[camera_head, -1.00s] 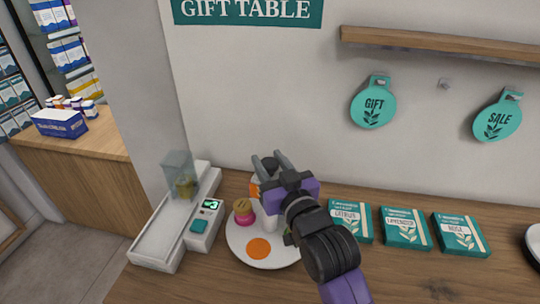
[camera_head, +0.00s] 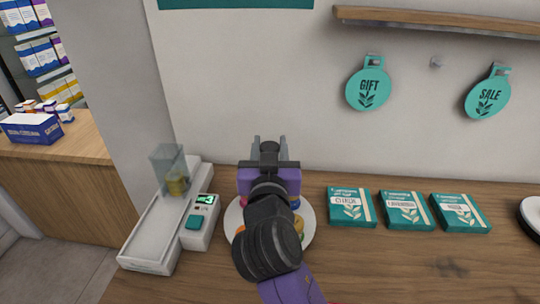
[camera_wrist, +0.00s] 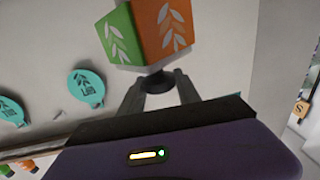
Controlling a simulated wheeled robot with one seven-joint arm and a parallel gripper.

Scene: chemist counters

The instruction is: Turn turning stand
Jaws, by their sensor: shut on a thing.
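The turning stand is a round white plate (camera_head: 230,220) on the wooden counter, carrying small coloured items that are mostly hidden behind my arm. My gripper (camera_head: 269,146) is above the plate's middle in the head view. In the wrist view, a block with green and orange faces and white leaf prints (camera_wrist: 140,32) shows between and beyond my fingers. A dark round knob (camera_wrist: 156,82) joins the block, and my gripper's fingers (camera_wrist: 160,92) are closed on this knob. The block and knob are hidden behind my gripper in the head view.
A white scale-like device (camera_head: 165,225) with a clear cup (camera_head: 168,170) stands close left of the plate. Several teal boxes (camera_head: 351,207) lie to the right. Round GIFT (camera_head: 368,92) and SALE (camera_head: 488,98) tags hang under a wooden shelf (camera_head: 430,26).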

